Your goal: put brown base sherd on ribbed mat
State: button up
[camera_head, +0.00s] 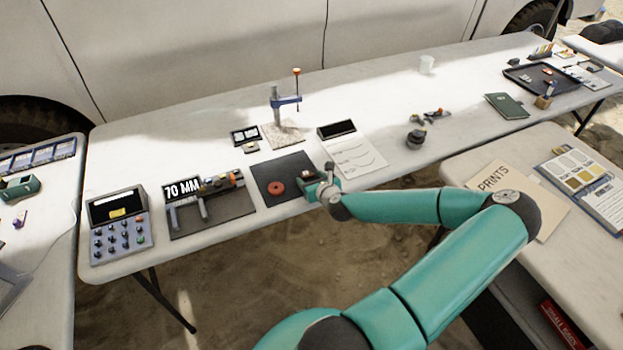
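My gripper (320,188) is at the front edge of the long white table, at the right side of a dark square mat (266,168). Its fingers are small and partly hidden by my wrist, so I cannot tell if they are open or shut. A round reddish-brown piece (277,188) with a dark centre lies on the dark mat, left of my gripper and apart from it. A small brownish thing (308,174) shows right by the fingers; I cannot tell if it is held. Ribs on the mat are too fine to make out, and I cannot surely identify the base sherd.
A caliper-like tool on a grey board (230,208) and a button box (121,226) stand left. A clamp stand (285,104) is behind the mat; a written sheet (358,158) lies right. A dark tray (520,72) is far right. My arm crosses the gap between tables.

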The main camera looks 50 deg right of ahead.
jog(key=shift+r, duration=0.2)
jog(key=v, duration=1.2)
